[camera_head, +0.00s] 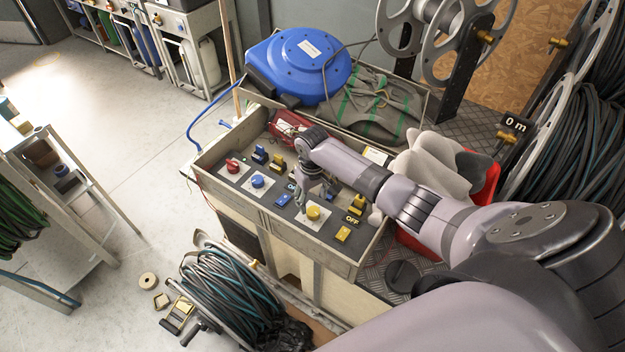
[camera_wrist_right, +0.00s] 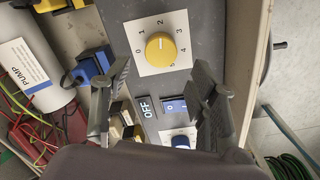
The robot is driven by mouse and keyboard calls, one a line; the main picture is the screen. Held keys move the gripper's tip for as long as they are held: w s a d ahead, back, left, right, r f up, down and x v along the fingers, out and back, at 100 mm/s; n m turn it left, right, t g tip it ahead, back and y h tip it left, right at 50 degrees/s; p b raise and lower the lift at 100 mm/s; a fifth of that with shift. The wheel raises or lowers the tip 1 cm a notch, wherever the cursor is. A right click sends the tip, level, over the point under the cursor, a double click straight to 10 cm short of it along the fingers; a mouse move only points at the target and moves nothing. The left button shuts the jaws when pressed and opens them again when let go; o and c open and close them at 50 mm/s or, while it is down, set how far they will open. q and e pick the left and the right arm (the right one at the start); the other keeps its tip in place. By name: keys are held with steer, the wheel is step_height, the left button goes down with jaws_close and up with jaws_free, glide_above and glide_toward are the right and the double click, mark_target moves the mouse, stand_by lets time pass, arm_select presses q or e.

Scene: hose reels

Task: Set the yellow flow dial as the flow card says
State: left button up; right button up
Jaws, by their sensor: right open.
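The yellow flow dial (camera_head: 313,213) is a round knob on a white numbered plate on the grey control panel. It shows large in the right wrist view (camera_wrist_right: 160,48), where its pointer setting is too small to tell. My right gripper (camera_head: 316,197) is open and empty above the panel, close to the dial. In the right wrist view its two fingers (camera_wrist_right: 160,78) stand wide apart, with the dial beyond the gap between them. My left gripper is out of view.
The panel box has a raised wooden rim (camera_head: 340,265). A blue dial (camera_head: 257,181), a red dial (camera_head: 233,167), and several blue and yellow switches (camera_head: 343,234) crowd the panel. A blue hose reel (camera_head: 300,62) stands behind; a coiled hose (camera_head: 228,300) lies in front.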

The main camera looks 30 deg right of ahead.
mark_target(312, 210)
step_height(312, 210, up, 6)
steer(key=shift+r, duration=0.25)
stand_by(0.5)
